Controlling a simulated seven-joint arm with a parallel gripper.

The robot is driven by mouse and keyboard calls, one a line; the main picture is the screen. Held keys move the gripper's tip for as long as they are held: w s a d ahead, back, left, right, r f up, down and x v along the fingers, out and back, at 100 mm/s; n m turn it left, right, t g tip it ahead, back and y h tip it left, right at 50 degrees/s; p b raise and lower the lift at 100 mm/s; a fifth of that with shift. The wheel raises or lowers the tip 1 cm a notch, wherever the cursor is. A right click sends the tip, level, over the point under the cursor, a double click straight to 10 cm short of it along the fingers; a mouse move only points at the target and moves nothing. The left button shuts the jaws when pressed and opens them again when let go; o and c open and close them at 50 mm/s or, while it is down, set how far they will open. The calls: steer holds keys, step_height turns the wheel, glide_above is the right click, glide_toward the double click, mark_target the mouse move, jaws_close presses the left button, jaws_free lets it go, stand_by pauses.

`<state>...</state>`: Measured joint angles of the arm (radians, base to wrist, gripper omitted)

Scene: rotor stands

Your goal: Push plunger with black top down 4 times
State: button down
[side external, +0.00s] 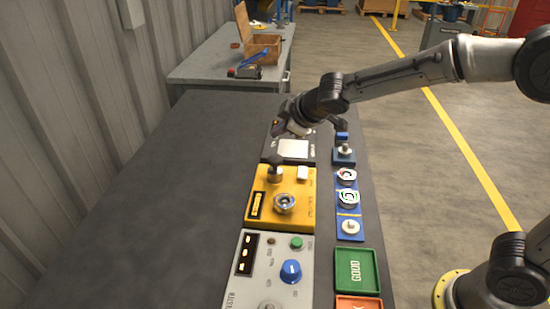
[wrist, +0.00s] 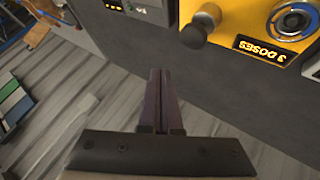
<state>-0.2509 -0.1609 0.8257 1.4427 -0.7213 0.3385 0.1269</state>
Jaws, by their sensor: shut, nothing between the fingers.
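The plunger with a black top (side external: 275,161) stands at the upper left of the yellow panel (side external: 305,205). In the wrist view its round black top (wrist: 192,36) is ahead of my fingertips and a little to the right, on a metal base. The yellow panel's display (wrist: 257,49) reads "3 DOSES". My gripper (wrist: 161,72) is shut and empty, its two dark fingers together. In the side view my gripper (side external: 278,130) is just beyond the plunger and looks apart from it; its fingertips are hard to make out there.
A round dial (side external: 284,203) sits on the yellow panel beside the plunger. A grey panel with a blue knob (side external: 291,271) is nearer the camera. Blue stands with rings (side external: 348,197) line the right side. The dark table's left part (side external: 160,210) is clear.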

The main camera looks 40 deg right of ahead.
mark_target(279, 160)
stand_by(0.5)
step_height(279, 160, up, 4)
steer(key=shift+f, duration=0.1)
stand_by(0.4)
steer(key=shift+f, duration=4.4)
steer(key=shift+f, duration=0.15)
steer(key=shift+f, duration=0.25)
